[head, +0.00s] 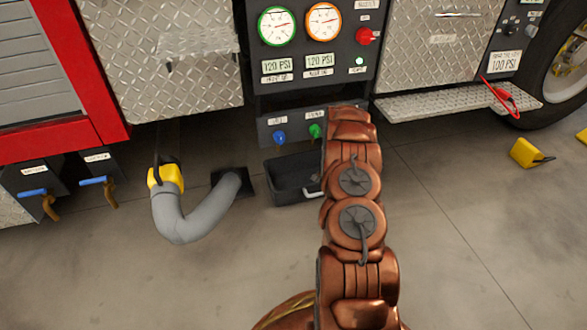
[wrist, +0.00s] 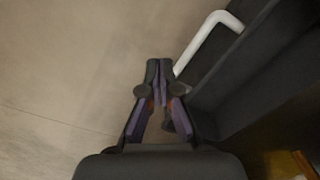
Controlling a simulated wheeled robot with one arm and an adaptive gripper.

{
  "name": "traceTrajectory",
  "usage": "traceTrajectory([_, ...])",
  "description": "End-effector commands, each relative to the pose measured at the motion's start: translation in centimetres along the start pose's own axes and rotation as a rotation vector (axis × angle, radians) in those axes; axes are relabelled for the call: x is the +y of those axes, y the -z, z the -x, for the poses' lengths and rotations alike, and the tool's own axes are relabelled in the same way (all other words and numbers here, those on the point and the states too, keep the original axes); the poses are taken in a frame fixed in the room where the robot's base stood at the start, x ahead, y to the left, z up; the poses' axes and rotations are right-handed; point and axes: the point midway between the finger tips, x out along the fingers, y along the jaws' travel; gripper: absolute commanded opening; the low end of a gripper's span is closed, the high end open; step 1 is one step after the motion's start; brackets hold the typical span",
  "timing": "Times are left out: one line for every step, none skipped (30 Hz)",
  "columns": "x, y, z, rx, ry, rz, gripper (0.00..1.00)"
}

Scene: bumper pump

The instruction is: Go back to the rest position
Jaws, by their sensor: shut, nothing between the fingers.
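My gripper (wrist: 158,75) is shut with nothing between its fingers in the wrist view. Its tips are beside the white handle (wrist: 208,38) of a dark open drawer or tray (wrist: 240,75); I cannot tell whether they touch it. In the head view my copper arm reaches forward toward the pump panel and hides the gripper. The same dark tray (head: 285,190) shows there to the left of the arm, low under the panel, with its pale handle (head: 313,194) at its front right.
The pump panel (head: 315,75) has two gauges and a red knob (head: 366,36). A grey hose (head: 185,232) with a yellow fitting (head: 165,179) curves at the left. A metal step (head: 440,104) juts out at the right. A yellow chock (head: 526,153) lies by the tyre. The foreground floor is clear.

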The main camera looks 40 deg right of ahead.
Motion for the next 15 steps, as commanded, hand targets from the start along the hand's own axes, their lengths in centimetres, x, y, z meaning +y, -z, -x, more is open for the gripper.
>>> traceTrajectory([0.0, 0.0, 0.0, 0.0, 0.0, 0.0, 0.0])
traceTrajectory([0.0, 0.0, 0.0, 0.0, 0.0, 0.0, 0.0])
traceTrajectory([0.0, 0.0, 0.0, 0.0, 0.0, 0.0, 0.0])
traceTrajectory([0.0, 0.0, 0.0, 0.0, 0.0, 0.0, 0.0])
traceTrajectory([0.0, 0.0, 0.0, 0.0, 0.0, 0.0, 0.0])
traceTrajectory([0.0, 0.0, 0.1, 0.0, 0.0, 0.001, 0.0])
traceTrajectory([-0.1, -0.1, 0.4, 0.0, 0.0, 0.003, 0.0])
traceTrajectory([-0.2, -0.2, 0.8, 0.0, 0.001, 0.007, 0.0])
traceTrajectory([-0.4, -0.4, 1.6, -0.001, 0.001, 0.015, 0.0])
traceTrajectory([-0.6, -0.7, 2.3, -0.002, 0.002, 0.023, 0.0])
traceTrajectory([-0.8, -1.1, 3.2, -0.003, 0.002, 0.033, 0.0])
traceTrajectory([-1.1, -1.6, 4.6, -0.005, 0.002, 0.05, 0.0])
traceTrajectory([-1.4, -2.1, 5.9, -0.007, 0.002, 0.064, 0.0])
traceTrajectory([-1.7, -2.6, 7.2, -0.009, 0.003, 0.079, 0.0])
traceTrajectory([-2.0, -3.4, 9.1, -0.012, 0.003, 0.101, 0.0])
